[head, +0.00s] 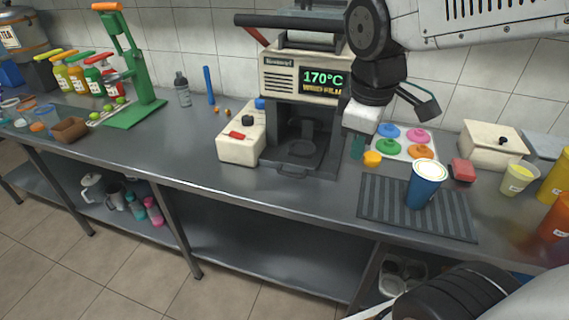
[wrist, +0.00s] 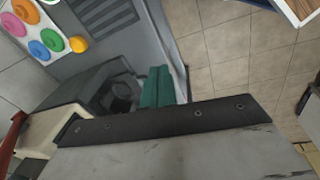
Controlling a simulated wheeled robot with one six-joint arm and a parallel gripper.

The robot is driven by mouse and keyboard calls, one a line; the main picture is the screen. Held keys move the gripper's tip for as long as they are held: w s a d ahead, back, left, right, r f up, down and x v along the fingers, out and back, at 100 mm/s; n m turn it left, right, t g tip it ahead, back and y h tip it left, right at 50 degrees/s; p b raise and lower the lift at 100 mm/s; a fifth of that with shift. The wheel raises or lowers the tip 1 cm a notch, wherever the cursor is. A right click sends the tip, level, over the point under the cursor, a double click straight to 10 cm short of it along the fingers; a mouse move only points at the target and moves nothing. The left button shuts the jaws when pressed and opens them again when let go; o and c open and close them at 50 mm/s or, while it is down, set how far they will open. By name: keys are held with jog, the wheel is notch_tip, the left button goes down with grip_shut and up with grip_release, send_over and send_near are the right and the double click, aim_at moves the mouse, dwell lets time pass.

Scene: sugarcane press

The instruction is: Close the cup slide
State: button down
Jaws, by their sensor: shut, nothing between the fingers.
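The cup sealing machine (head: 305,80) stands against the wall, its display reading 170°C. The dark cup slide (head: 300,150), with a round cup seat and a front handle (head: 292,172), sits low in its opening. Whether it is fully in is hard to tell. In the wrist view the dark slide and its round seat (wrist: 122,92) lie left of my fingers. My gripper (head: 357,148) is right of the machine's opening, its green fingers pointing down, shut and empty. The fingers also show in the wrist view (wrist: 158,86). I cannot tell whether they touch the machine.
Right of my gripper is a tray of coloured lids (head: 405,150) with an orange knob-like item (head: 372,159) nearby. A blue cup (head: 427,185) stands on a ribbed mat (head: 385,210). A white control box (head: 240,145) is left of the machine. The counter in front is clear.

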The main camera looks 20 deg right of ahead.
jog(key=w+a+f+n, duration=0.1)
jog(key=w+f+n, duration=0.1)
jog(key=w+n, duration=0.35)
jog(key=w+a+f+n, duration=0.2)
jog(key=w+f+n, duration=0.1)
jog(key=w+n, duration=0.3)
jog(key=n, duration=0.8)
send_near(293, 163)
jog(key=s+a+r, duration=0.2)
jog(key=s+r, duration=0.1)
jog(key=s, duration=0.1)
jog(key=shift+n+t+h, duration=0.25)
jog(key=shift+t+h, duration=0.05)
jog(key=shift+h, duration=0.1)
jog(key=x, duration=0.7)
jog(key=w+x, duration=0.1)
jog(key=x, duration=0.3)
jog(key=shift+a+r, duration=0.1)
jog(key=shift+a, duration=0.2)
jog(key=w+d, duration=0.2)
jog(key=shift+w, duration=0.35)
jog(key=shift+s+a, duration=0.1)
